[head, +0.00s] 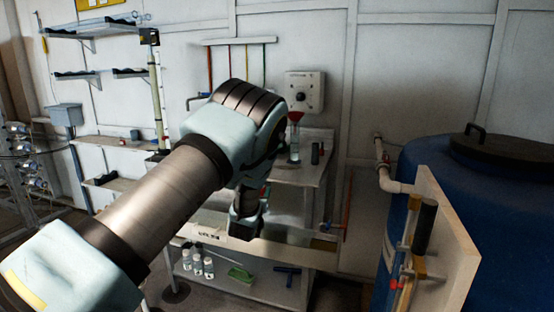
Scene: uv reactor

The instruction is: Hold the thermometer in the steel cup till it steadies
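My arm reaches from the lower left toward the workbench. Its end with my gripper (246,229) is low over the front of the bench, seen from behind. The fingertips are hidden or too dark to make out, so I cannot tell whether my gripper is open, shut or holding something. I cannot make out the steel cup or the thermometer; my arm covers part of the bench.
A clear vessel with a red top (295,140) and a dark cylinder (315,154) stand on the bench (300,177). White bottles (197,264) and a green brush (240,273) are on the lower shelf. A blue tank (500,200) and wooden panel (447,245) stand right.

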